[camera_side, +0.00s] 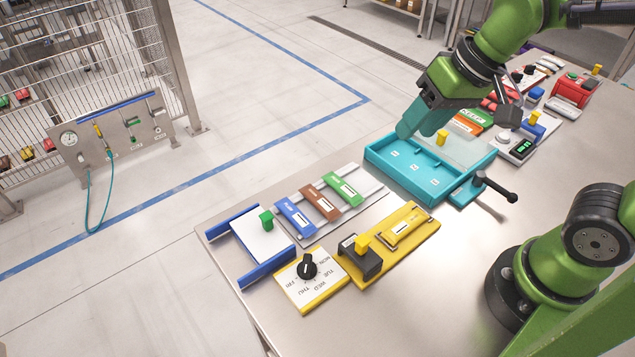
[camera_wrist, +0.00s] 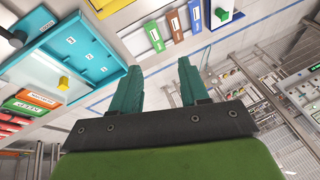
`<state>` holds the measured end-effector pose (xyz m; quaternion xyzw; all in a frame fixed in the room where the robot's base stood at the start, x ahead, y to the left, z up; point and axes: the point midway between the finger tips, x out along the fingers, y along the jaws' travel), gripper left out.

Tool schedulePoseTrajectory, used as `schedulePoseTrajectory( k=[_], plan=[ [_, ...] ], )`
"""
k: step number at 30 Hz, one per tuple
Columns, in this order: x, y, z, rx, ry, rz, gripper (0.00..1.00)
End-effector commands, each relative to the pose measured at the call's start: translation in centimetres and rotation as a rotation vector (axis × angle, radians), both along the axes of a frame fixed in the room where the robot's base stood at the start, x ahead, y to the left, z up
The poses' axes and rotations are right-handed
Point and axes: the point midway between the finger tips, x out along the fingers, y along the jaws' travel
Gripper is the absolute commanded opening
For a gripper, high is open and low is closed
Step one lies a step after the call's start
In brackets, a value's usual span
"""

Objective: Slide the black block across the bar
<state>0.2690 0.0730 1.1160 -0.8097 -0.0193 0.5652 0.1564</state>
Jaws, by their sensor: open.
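The black block (camera_side: 358,264) with a yellow knob on top sits at the left end of the yellow base (camera_side: 412,238) in the side view. A yellow bar piece with a white label lies to the right of the block on that base. My gripper (camera_side: 408,130) is above the far edge of the teal tray, well away from the black block. In the wrist view my gripper (camera_wrist: 158,72) shows two teal fingers spread apart with nothing between them. A yellow edge (camera_wrist: 108,7) shows at the top of that view; the black block cannot be made out there.
A dial board (camera_side: 312,285), a blue-railed white slider (camera_side: 262,240) and coloured labelled blocks (camera_side: 320,202) lie nearby. The front table surface is clear.

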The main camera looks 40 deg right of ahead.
Motion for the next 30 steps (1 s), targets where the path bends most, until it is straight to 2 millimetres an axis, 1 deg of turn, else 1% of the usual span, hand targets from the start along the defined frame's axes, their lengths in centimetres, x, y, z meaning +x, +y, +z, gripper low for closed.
schedulePoseTrajectory(
  k=[1,6,12,15,17,19,22,26,29,30],
  plan=[
    [1.0,1.3,-0.4,-0.018,0.068,0.046,0.45],
    [3.4,5.4,-1.7,-0.090,0.292,0.171,0.45],
    [5.2,10.2,-3.4,-0.188,0.551,0.267,0.45],
    [5.7,11.8,-3.4,-0.220,0.651,0.274,0.45],
    [5.8,12.2,-2.7,-0.223,0.685,0.264,0.45],
    [5.7,12.2,-1.6,-0.219,0.703,0.251,0.45],
    [5.0,12.2,-1.4,-0.216,0.734,0.245,0.45],
    [4.4,12.2,-2.4,-0.214,0.742,0.248,0.45],
    [3.7,12.2,-4.0,-0.214,0.743,0.247,0.45],
    [3.4,12.1,-4.8,-0.215,0.744,0.249,0.45]
  ],
)
